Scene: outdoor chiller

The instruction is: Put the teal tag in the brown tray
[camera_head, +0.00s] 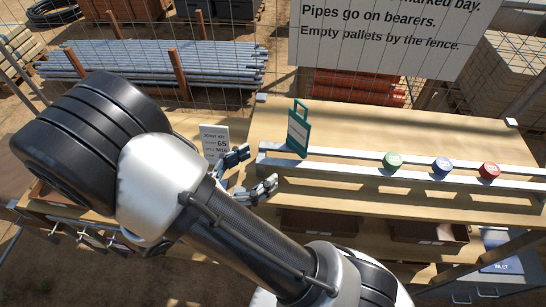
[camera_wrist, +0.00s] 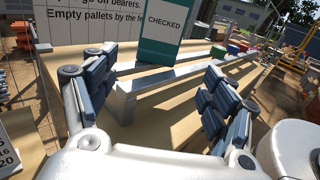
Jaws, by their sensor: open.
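The teal tag (camera_head: 299,130) stands upright against the pale metal rail on the wooden bench. In the wrist view the tag (camera_wrist: 163,48) shows a white label reading "CHECKED". My gripper (camera_head: 256,169) is open and empty, to the left of the tag and apart from it. In the wrist view my gripper (camera_wrist: 156,80) has its fingers spread, with the tag beyond them. Brown trays show below the bench top, one at the right (camera_head: 429,233) and one near the middle (camera_head: 319,223). Which one the task means I cannot tell.
Green (camera_head: 392,160), blue (camera_head: 441,165) and red (camera_head: 489,170) round caps sit along the rails (camera_head: 350,153). A white sign card (camera_head: 213,139) stands left of my gripper. A blue bin (camera_head: 500,267) marked "INLET" is at the lower right. Wire fencing runs behind the bench.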

